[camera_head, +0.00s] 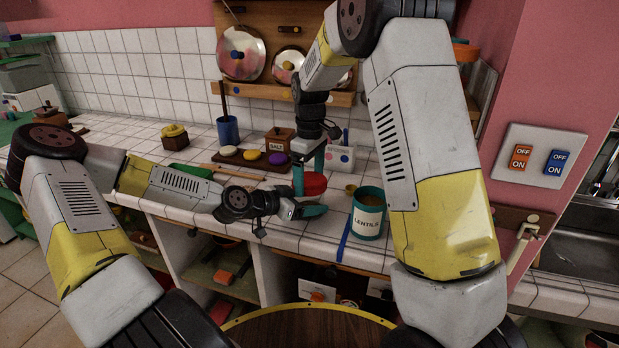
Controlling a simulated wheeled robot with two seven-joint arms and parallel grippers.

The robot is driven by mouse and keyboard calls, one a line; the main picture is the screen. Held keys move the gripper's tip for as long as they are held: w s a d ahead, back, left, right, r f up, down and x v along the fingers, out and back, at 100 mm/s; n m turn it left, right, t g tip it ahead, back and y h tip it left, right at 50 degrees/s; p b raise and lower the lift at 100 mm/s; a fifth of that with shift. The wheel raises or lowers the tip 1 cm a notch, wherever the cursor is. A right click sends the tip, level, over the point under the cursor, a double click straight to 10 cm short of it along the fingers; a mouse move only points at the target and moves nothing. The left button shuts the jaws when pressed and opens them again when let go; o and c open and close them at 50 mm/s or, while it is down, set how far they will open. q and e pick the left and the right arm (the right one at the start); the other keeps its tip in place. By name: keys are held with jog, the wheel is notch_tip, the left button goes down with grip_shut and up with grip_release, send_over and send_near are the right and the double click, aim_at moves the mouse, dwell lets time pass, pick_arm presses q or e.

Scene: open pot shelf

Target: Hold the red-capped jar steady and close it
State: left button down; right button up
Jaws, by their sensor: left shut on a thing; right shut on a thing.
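The red cap (314,184) of the jar shows near the counter's front edge. The jar's body under it is mostly hidden by my grippers. My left gripper (308,209) reaches in from the left, low over the counter, and is shut on the jar below the cap. My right gripper (309,178) points straight down from above, with its teal fingers on either side of the red cap, and is shut on it. I cannot tell whether the cap sits fully down on the jar.
A teal lentils canister (368,218) stands close on the right, with a blue strip (344,240) lying before it. Behind are a board with coloured discs (251,155), a salt box (279,141) and a blue utensil pot (228,130). Open shelves lie below the counter.

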jog(key=o, duration=1.3)
jog(key=shift+o, duration=0.2)
jog(key=shift+r, duration=0.15)
jog(key=shift+r, duration=2.15)
jog(key=shift+r+n, duration=1.2)
jog(key=shift+r, duration=0.55)
